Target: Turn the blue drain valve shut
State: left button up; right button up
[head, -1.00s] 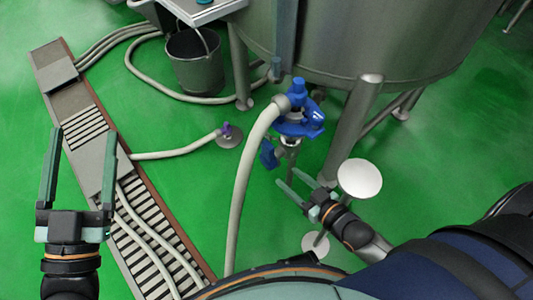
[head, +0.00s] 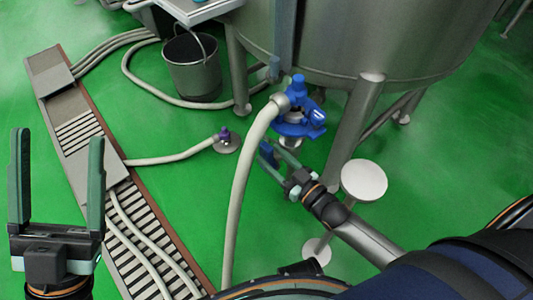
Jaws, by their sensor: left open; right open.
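The blue valve body (head: 296,122) sits under the steel tank, with a pale hose (head: 246,170) joined to its left side. A smaller blue handle (head: 267,153) shows below it, partly hidden by my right gripper. My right gripper (head: 276,160) is open, its fingers at the blue handle; I cannot tell whether they touch it. My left gripper (head: 56,165) is open and empty at the far left, over the green floor.
A steel tank (head: 400,35) on legs fills the upper right. A white round plate (head: 364,181) stands beside my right arm. A floor drain channel (head: 75,130) runs down the left, crossed by hoses. A grey bucket (head: 191,68) stands behind.

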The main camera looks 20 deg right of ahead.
jog(key=shift+x, duration=1.3)
jog(key=shift+c, duration=0.3)
grip_shut()
